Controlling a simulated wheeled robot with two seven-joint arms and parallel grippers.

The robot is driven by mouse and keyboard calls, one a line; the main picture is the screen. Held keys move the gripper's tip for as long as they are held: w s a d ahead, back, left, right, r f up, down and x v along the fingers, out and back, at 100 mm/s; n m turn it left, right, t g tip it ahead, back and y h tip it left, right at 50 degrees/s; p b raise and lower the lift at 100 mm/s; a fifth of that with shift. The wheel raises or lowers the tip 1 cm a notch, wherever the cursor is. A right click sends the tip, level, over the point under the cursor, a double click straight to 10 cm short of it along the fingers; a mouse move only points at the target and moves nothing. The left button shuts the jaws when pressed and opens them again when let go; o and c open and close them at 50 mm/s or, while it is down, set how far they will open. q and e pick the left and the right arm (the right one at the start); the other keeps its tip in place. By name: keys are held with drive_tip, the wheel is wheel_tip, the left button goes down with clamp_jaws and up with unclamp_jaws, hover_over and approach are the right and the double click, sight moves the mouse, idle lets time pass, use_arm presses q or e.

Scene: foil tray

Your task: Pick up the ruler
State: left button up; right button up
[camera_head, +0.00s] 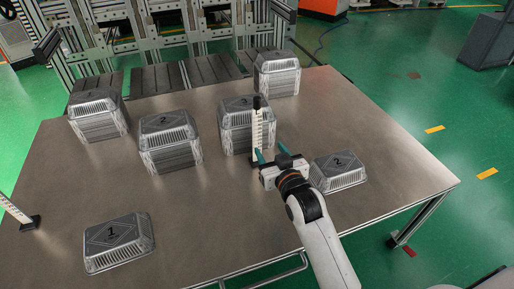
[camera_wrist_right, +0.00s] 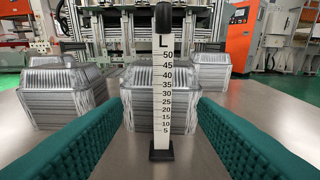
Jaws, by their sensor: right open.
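A white upright ruler (camera_head: 258,130) with a black top and black foot stands on the table in front of the foil tray stack marked 3. In the right wrist view the ruler (camera_wrist_right: 162,95) is centred, with an L at its top and numbers from 5 up to 50. My right gripper (camera_head: 270,152) has teal fingers, open and empty. The ruler appears in the gap between the fingers in the wrist view, with space on both sides. In the head view the gripper hides the ruler's foot. My left gripper is not in view.
Stacks of foil trays stand behind: marked 2 (camera_head: 169,142), marked 3 (camera_head: 236,128), one back left (camera_head: 98,115), one back right (camera_head: 277,74). Low trays lie front left (camera_head: 119,245) and right of my gripper (camera_head: 339,174). Another ruler (camera_head: 14,211) shows at the left edge.

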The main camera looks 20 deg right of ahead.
sight(257, 117)
drive_tip(key=shift+t, duration=0.8)
drive_tip(key=w+r, duration=0.1)
drive_tip(key=w, duration=0.1)
drive_tip(key=w+r+b, duration=0.1)
drive_tip(key=w, duration=0.5)
drive_tip(key=shift+a+r, duration=0.15)
drive_tip(key=shift+r, duration=0.25)
drive_tip(key=shift+w, duration=0.55)
drive_tip(key=shift+w+b, duration=0.65)
drive_tip(key=shift+w, duration=0.4)
drive_tip(key=shift+w+b, duration=0.3)
drive_tip(key=shift+w, duration=1.2)
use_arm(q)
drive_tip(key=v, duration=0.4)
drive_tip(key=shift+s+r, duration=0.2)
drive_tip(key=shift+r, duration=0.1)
use_arm(e)
drive_tip(key=shift+r, duration=0.1)
drive_tip(key=shift+c, duration=0.2)
clamp_jaws()
